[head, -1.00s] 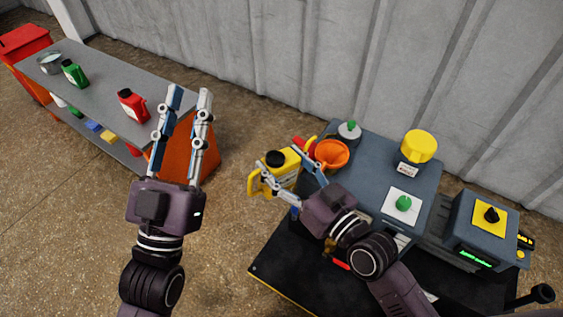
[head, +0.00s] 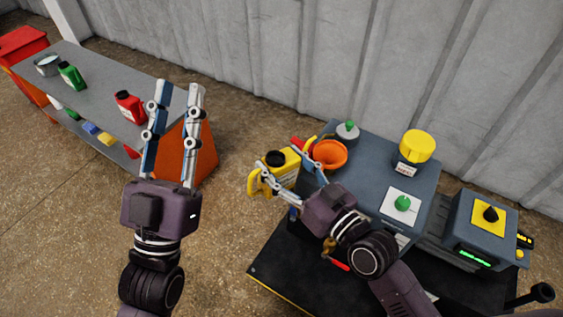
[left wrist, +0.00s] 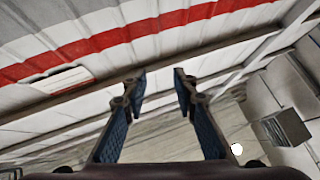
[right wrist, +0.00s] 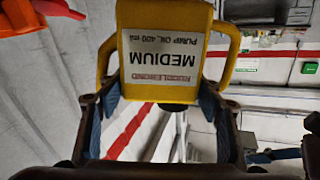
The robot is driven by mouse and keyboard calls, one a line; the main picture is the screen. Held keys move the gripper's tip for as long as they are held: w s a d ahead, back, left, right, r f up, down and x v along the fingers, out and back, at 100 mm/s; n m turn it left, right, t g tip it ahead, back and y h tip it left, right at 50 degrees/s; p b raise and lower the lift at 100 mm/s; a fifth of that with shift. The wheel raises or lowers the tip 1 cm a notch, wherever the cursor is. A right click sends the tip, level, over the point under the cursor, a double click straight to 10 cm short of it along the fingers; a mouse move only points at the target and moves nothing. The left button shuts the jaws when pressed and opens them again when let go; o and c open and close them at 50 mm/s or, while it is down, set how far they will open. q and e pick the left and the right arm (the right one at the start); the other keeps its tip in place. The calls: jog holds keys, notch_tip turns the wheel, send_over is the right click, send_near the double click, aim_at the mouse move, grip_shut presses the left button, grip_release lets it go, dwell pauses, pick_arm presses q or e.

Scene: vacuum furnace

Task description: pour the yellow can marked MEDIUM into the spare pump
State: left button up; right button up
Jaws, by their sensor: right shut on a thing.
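The yellow can marked MEDIUM (head: 283,168) is held by my right gripper (head: 290,182) in the head view, left of the orange funnel (head: 330,154). The can looks close to upright, its black cap on top. In the right wrist view the can (right wrist: 165,80) fills the upper middle between the fingers (right wrist: 160,110), its label upside down. The funnel sits at the left back of the grey pump unit (head: 372,172); what lies under it is hidden. My left gripper (head: 177,95) is open and empty, raised between the two work surfaces; its spread fingers also show in the left wrist view (left wrist: 157,85).
A grey bench (head: 95,85) at the left bears a red can (head: 130,107), a green can (head: 70,76) and a metal pot (head: 47,65). A corrugated wall is behind.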

jog(key=shift+r, duration=0.1)
pick_arm(q)
jog(key=shift+s+r, duration=0.2)
jog(key=shift+s, duration=0.05)
pick_arm(e)
jog(key=shift+d, duration=0.1)
jog(key=shift+w, duration=0.1)
pick_arm(q)
jog(key=shift+s+r+t, duration=0.25)
jog(key=shift+t, duration=0.05)
jog(key=shift+s, duration=0.1)
pick_arm(e)
jog(key=shift+d, duration=0.1)
pick_arm(q)
jog(key=shift+s+a+r, duration=0.1)
jog(key=shift+s+r, duration=0.1)
jog(key=shift+r, duration=0.05)
jog(key=shift+t, duration=0.3)
pick_arm(e)
jog(key=shift+w, duration=0.1)
pick_arm(q)
jog(key=shift+s+r, duration=0.25)
pick_arm(e)
jog(key=shift+d, duration=0.1)
pick_arm(q)
jog(key=shift+b, duration=0.3)
